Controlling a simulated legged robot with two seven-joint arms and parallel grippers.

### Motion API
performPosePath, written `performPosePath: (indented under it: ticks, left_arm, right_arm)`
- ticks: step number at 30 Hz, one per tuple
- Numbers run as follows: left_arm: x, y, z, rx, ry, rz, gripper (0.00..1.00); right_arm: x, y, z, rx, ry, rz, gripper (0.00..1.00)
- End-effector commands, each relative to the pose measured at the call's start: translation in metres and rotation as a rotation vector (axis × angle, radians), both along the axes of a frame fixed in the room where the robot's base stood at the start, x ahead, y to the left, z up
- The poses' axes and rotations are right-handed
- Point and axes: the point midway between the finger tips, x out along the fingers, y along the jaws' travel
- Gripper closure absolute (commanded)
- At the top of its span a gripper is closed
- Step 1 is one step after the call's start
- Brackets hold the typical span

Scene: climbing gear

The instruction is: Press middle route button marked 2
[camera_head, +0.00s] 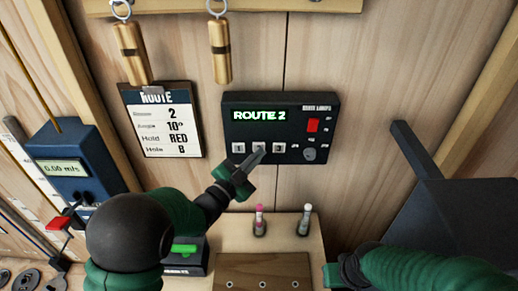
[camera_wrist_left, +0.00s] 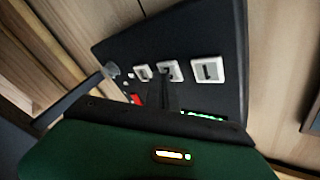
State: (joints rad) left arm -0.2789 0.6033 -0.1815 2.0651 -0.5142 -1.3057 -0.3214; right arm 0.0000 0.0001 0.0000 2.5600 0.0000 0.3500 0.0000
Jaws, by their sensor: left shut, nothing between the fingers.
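A black control box (camera_head: 234,125) on the wooden wall has a lit display reading "ROUTE 2" and a row of white buttons. The middle button marked 2 (camera_head: 258,146) sits between button 1 (camera_head: 239,148) and button 3 (camera_head: 278,147). My left gripper (camera_head: 255,158) is shut and empty, with its tips at the middle button. In the left wrist view its dark fingers overlap the lower part of the middle button (camera_wrist_left: 168,69); whether they touch is unclear. My right gripper (camera_head: 335,274) is low at the right, its fingers not clearly visible.
A red switch (camera_head: 313,125) and round knob (camera_head: 309,155) are on the box's right side. Two small bottles (camera_head: 260,222) (camera_head: 304,222) stand on the wooden ledge below. A blue meter (camera_head: 72,160) is at the left.

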Motion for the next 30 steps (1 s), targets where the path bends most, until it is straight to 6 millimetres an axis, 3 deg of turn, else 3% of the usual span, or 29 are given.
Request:
performPosePath:
  ticks: [15,30]
  left_arm:
    - [0.002,0.0,0.0,-0.001,-0.001,0.0,1.0]
    - [-0.013,0.0,0.0,0.0,-0.001,-0.001,1.0]
  right_arm:
    - [0.0,0.0,-0.002,0.0,0.0,0.0,0.64]
    - [0.0,0.0,-0.007,0.0,0.0,0.0,0.64]
